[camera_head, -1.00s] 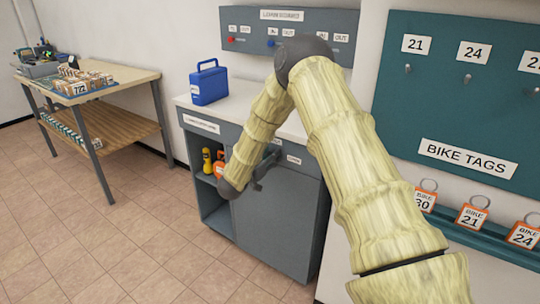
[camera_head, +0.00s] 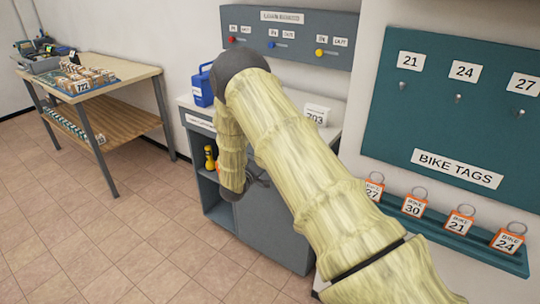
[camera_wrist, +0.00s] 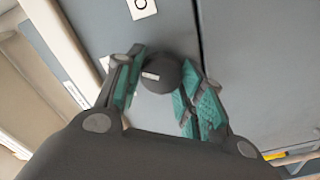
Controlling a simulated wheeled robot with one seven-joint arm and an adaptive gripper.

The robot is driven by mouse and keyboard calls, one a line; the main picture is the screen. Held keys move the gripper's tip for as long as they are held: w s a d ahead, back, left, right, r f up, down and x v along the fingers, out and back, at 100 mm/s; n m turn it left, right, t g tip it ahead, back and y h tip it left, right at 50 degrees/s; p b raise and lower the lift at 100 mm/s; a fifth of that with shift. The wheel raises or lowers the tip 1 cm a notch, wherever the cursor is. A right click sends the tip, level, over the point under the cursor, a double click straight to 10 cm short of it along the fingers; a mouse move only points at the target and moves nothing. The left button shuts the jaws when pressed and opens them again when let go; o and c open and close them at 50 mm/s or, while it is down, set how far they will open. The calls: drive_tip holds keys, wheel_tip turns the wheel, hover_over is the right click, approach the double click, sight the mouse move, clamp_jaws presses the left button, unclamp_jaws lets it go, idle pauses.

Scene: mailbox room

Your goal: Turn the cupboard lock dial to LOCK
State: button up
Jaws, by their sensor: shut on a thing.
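The cupboard (camera_head: 270,236) is a grey unit with a pale top, standing below the wall panel. Its lock dial (camera_wrist: 162,76) is a dark round knob on the grey door in the wrist view, with a small white mark on its face. My gripper (camera_wrist: 157,95) has its teal-padded fingers on either side of the dial and is shut on it. A white label with a dark letter (camera_wrist: 141,8) sits above the dial; its full wording is cut off. In the head view my arm hides the dial and most of the gripper.
A blue container (camera_head: 203,86) and a white card reading 703 (camera_head: 316,115) stand on the cupboard top. An open shelf at the cupboard's left holds a yellow bottle (camera_head: 209,158). A bike tag board (camera_head: 455,110) hangs at right. A wooden table (camera_head: 125,80) stands at left.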

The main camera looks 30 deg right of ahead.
drive_tip(key=n+p, duration=0.1)
drive_tip(key=n, duration=0.5)
drive_tip(key=shift+f+p, duration=0.1)
drive_tip(key=shift+p, duration=0.25)
drive_tip(key=shift+n, duration=0.4)
drive_tip(key=o, duration=1)
drive_tip(key=shift+w+a, duration=0.1)
drive_tip(key=v, duration=1.2)
drive_tip(key=shift+f, duration=0.1)
